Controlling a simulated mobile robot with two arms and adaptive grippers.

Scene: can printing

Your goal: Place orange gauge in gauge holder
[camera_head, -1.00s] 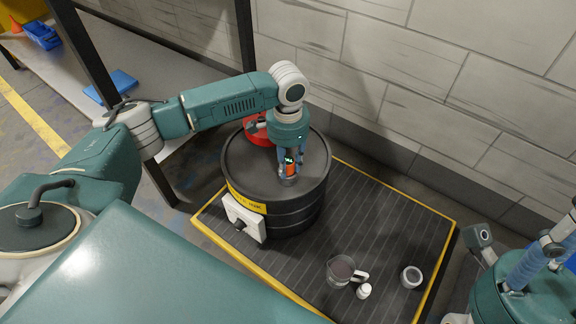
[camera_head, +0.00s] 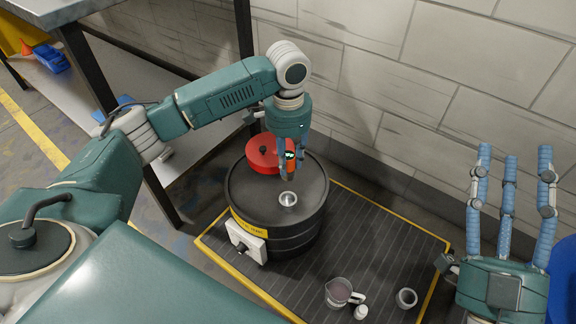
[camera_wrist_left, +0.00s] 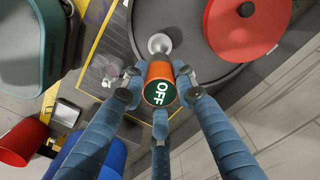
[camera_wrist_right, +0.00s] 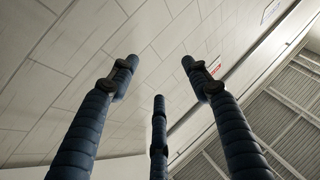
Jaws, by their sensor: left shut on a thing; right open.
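The orange gauge (camera_wrist_left: 160,72) has a dark green face reading OFF, seen in the left wrist view. My left gripper (camera_head: 288,176) is shut on it, with its three fingers around it, above the black barrel (camera_head: 290,243). The silver cup-like gauge holder (camera_head: 288,198) sits on the barrel's top; it also shows in the left wrist view (camera_wrist_left: 160,43). The gauge appears apart from the holder, behind it in the head view; the exact height is hard to tell. My right gripper (camera_head: 515,155) is open and empty, fingers pointing up, at the right.
A red round lid-like thing (camera_head: 262,152) lies on the barrel beside the left gripper. A measuring cup (camera_head: 339,293), a small white bottle (camera_head: 361,311) and a silver ring-like piece (camera_head: 406,298) stand on the yellow-edged platform (camera_head: 385,250). A wall is close behind.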

